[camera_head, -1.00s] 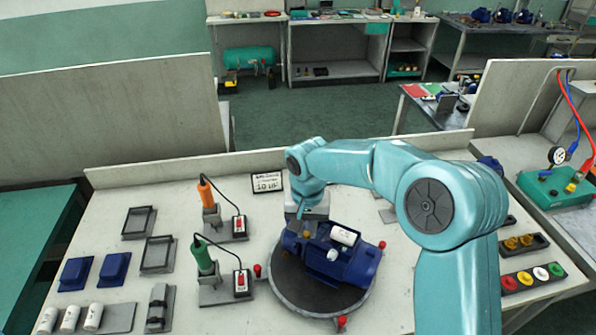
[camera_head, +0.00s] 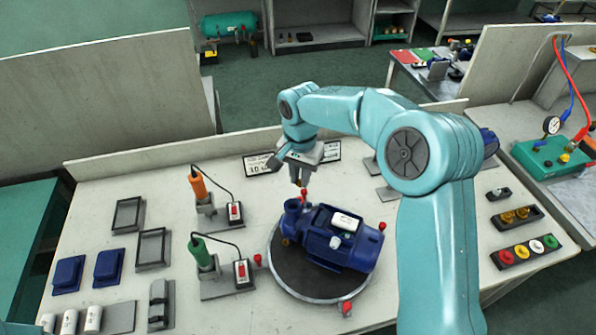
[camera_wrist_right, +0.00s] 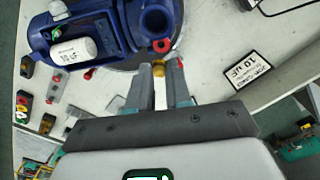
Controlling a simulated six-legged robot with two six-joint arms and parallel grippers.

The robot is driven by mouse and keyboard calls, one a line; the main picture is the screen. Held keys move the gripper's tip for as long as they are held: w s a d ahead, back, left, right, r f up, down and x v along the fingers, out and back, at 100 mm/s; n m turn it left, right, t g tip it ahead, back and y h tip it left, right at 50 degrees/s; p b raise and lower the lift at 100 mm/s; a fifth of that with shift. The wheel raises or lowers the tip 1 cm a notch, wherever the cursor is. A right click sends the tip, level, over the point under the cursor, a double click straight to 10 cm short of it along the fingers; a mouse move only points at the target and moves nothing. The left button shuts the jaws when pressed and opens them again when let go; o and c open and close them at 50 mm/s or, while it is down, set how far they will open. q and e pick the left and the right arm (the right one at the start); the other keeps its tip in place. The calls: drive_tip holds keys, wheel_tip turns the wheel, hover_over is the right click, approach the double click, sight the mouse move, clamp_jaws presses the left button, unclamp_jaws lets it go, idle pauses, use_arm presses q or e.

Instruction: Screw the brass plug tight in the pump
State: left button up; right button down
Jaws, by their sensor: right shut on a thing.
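The blue pump (camera_head: 330,235) sits on a round dark turntable (camera_head: 305,288) in the middle of the bench. Its round open port (camera_wrist_right: 155,22) shows at the top of the right wrist view. My right gripper (camera_head: 300,182) is above and behind the pump's port end. In the wrist view, the right gripper (camera_wrist_right: 160,75) is shut on the brass plug (camera_wrist_right: 159,68), which shows between the fingertips. The plug is apart from the open port. In the head view the plug is too small to make out. My left gripper is out of view.
A tray with brass plugs (camera_head: 520,217) and a tray of coloured caps (camera_head: 525,252) lie at the right. Orange (camera_head: 199,186) and green (camera_head: 201,252) tools stand in holders left of the pump. Red knobs (camera_head: 345,309) stick out from the turntable's edge.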

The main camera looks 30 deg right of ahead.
drive_tip(key=shift+a+f+b, duration=0.1)
drive_tip(key=shift+f+b, duration=0.2)
drive_tip(key=shift+f, duration=0.35)
wheel_tip(320, 180, down, 3)
drive_tip(key=shift+f+b, duration=0.15)
drive_tip(key=shift+b, duration=1.05)
drive_tip(key=shift+w+f, duration=0.15)
drive_tip(key=shift+f, duration=0.2)
drive_tip(key=shift+f+b, duration=0.25)
drive_tip(key=shift+b, duration=0.2)
drive_tip(key=c, duration=1)
unclamp_jaws()
